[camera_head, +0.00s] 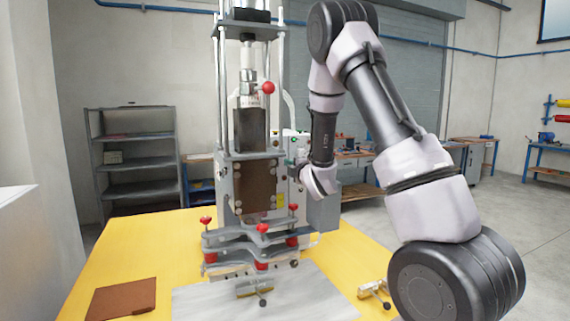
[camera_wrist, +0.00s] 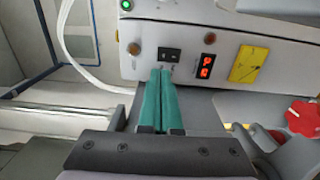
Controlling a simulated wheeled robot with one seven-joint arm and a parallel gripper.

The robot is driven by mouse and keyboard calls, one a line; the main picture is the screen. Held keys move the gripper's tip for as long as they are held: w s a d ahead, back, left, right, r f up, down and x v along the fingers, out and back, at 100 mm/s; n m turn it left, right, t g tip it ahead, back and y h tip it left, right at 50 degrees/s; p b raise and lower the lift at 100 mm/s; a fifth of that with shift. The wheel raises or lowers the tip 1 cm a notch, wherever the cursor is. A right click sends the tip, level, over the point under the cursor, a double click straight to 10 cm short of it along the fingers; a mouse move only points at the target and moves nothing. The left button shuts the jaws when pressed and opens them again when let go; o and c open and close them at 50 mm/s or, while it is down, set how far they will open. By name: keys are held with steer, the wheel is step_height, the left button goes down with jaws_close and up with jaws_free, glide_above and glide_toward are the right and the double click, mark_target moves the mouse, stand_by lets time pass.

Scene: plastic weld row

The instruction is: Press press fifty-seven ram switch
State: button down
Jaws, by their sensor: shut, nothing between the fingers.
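In the wrist view a small black switch (camera_wrist: 170,55) sits on the pale front panel (camera_wrist: 285,50) of a control box. My gripper (camera_wrist: 164,71) has its two teal fingers together and empty, with the tips just below the switch in the picture. I cannot tell whether they touch it. In the head view the press (camera_head: 255,185) stands on the yellow table, and my gripper (camera_head: 291,163) reaches the box beside its column. My wrist hides part of that box, and the switch is too small to make out there.
The panel also has a lit red display (camera_wrist: 207,66), an orange-brown button (camera_wrist: 134,48), a green light (camera_wrist: 125,5) and a yellow label (camera_wrist: 248,64). A red knob (camera_wrist: 303,117) is at the right. A brown sheet (camera_head: 122,299) lies on the yellow table (camera_head: 130,250).

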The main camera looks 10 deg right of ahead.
steer(key=s, duration=0.2)
steer(key=s+d, duration=0.1)
steer(key=s, duration=0.2)
steer(key=shift+r, duration=0.1)
steer(key=shift+w, duration=0.1)
steer(key=s+d+r+m+g+h, duration=0.35)
steer(key=s+d+r+m, duration=0.5)
steer(key=m, duration=0.55)
steer(key=s+a+r+m+g, duration=0.1)
steer(key=s+m+g, duration=0.1)
steer(key=s, duration=0.7)
steer(key=s+a+r+m+g+y, duration=0.1)
steer(key=s+a+m+g, duration=0.1)
steer(key=s+m, duration=0.3)
steer(key=s+a+r+m+g+y, duration=0.1)
steer(key=s+a+m+g, duration=0.1)
steer(key=s, duration=1.1)
steer(key=shift+s+r+m+g, duration=0.15)
steer(key=shift+r+m+g, duration=0.25)
steer(key=shift+m+g, duration=0.3)
